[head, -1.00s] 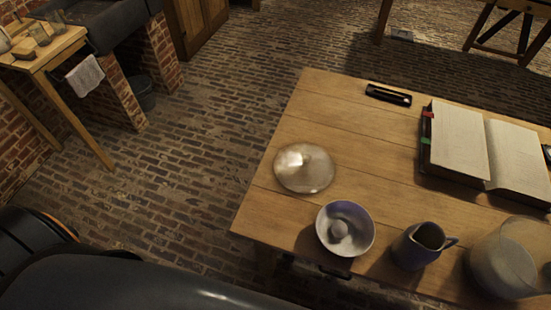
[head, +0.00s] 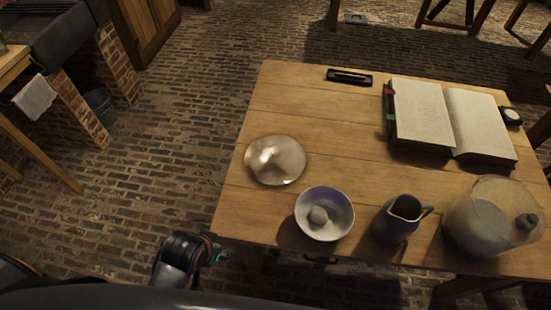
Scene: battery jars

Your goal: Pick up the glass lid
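The glass lid (head: 276,161), a round clear disc with a bright reflection, lies on the left part of the wooden table (head: 330,118). My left gripper (head: 217,254) shows in part by the table's front left corner, below the lid in the picture and well apart from it. Its dark wrist shows with a small green glow; its fingers are too small and dark to read. My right gripper is not in view.
A bowl (head: 337,230) with a round thing in it stands just in front of the lid. A dark jug (head: 397,222) and a large glass jar (head: 472,228) stand to its right. An open book (head: 425,118) and a black case (head: 349,77) lie behind. The tabletop between lid and book is clear.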

